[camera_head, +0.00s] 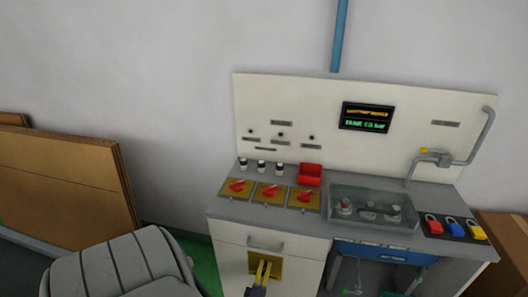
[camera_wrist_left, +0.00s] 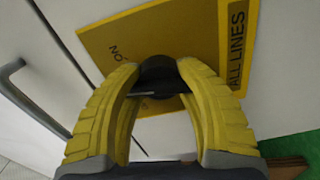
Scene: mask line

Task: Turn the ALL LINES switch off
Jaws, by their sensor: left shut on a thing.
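The ALL LINES switch has a yellow plate (camera_wrist_left: 210,45) on the pale cabinet front; the plate also shows in the head view (camera_head: 278,266). ALL LINES is printed along its edge, and lettering that seems to read ON is near the knob. The black knob (camera_wrist_left: 160,72) is in the middle of the plate. My left gripper (camera_head: 263,265) is in front of the plate, its yellow fingers on both sides of the knob in the wrist view (camera_wrist_left: 158,80), shut on it. Its fingers partly hide the knob. My right gripper is not in view.
A cabinet handle (camera_head: 266,244) is just above the plate. On the counter are several red switches (camera_head: 270,192), a red bin (camera_head: 310,174), a clear box (camera_head: 374,207) and coloured padlocks (camera_head: 455,228). A grey chair (camera_head: 120,265) stands at left.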

